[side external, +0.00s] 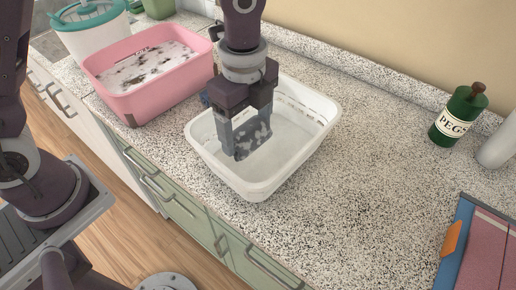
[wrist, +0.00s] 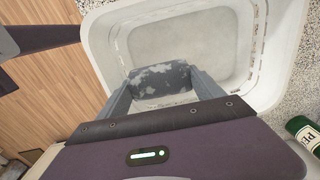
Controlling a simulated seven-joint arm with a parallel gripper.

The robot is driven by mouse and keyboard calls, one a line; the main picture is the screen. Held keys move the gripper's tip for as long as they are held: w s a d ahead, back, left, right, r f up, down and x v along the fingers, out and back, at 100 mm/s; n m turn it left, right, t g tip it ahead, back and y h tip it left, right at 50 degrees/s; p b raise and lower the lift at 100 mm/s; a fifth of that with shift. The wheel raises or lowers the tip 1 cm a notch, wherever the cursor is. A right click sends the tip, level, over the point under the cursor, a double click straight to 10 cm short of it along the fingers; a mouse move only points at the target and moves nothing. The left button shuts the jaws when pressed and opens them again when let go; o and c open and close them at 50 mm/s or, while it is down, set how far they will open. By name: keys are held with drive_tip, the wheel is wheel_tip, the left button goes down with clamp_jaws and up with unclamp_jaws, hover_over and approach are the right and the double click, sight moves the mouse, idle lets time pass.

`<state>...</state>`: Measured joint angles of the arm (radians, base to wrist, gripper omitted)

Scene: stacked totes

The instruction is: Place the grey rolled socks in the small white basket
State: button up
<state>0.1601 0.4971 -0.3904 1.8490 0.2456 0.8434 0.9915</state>
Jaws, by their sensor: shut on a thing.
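The small white basket (side external: 318,112) stands on the speckled counter in the side view, and its wall and floor fill the upper part of the wrist view (wrist: 215,45). The grey rolled socks (side external: 252,138), mottled dark and light, are between my gripper's fingers, and they show in the wrist view (wrist: 160,79). My gripper (side external: 248,146) points down within the basket's rim and is shut on the socks. In the wrist view the gripper's fingers (wrist: 163,88) press on both ends of the roll. I cannot tell whether the socks touch the basket floor.
A pink tub (side external: 150,93) of speckled white contents stands close to the basket's left. A white bin with a teal lid (side external: 88,12) is behind it. A green PEGS bottle (side external: 460,117) stands at right, near a blue-edged item (side external: 458,245). The counter between is clear.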

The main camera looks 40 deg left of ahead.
wheel_tip(320, 180, down, 7)
drive_tip(key=shift+r, duration=0.1)
drive_tip(key=o, duration=1.1)
